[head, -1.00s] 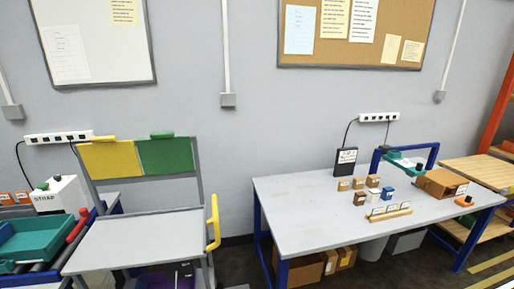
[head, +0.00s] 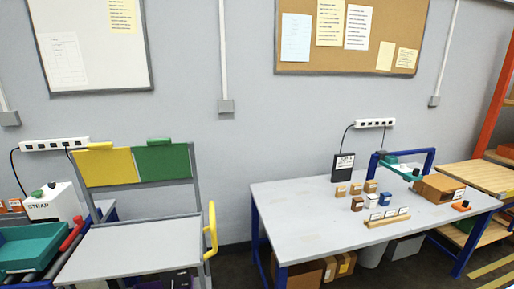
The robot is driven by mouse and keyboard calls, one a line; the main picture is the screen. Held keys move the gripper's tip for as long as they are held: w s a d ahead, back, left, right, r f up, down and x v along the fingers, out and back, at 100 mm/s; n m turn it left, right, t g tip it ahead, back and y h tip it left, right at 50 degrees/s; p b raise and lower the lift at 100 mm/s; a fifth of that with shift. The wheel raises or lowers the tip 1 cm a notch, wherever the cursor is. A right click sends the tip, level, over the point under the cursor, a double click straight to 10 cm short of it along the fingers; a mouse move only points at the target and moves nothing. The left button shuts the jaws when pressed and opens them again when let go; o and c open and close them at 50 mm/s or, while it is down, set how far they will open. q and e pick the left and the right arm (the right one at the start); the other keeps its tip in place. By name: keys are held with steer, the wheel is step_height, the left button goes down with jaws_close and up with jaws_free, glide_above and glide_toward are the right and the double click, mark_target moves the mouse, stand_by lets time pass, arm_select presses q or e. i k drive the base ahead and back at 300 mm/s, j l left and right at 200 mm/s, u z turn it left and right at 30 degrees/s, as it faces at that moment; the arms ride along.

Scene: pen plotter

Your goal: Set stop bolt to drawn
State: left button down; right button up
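I cannot make out a stop bolt for certain in the head view. A grey cart (head: 140,247) stands at the left with a yellow panel (head: 106,167) and a green panel (head: 162,160) at its back. A yellow handle (head: 211,230) stands upright at the cart's right side. A red handle (head: 72,234) is at the far left, beside a teal tray (head: 30,246). Neither of my grippers is in view.
A grey table (head: 300,220) with blue legs stands at the right. It carries several small boxes, a card holder (head: 387,217), a black sign (head: 344,167) and a brown box (head: 439,187). A white STRAP machine (head: 54,204) is at the left. Dark floor shows between cart and table.

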mark_target(78, 220)
steer(key=u, duration=1.55)
steer(key=i+l+z, duration=0.25)
steer(key=i, duration=0.2)
steer(key=i+l+z, duration=0.2)
steer(key=i, duration=0.25)
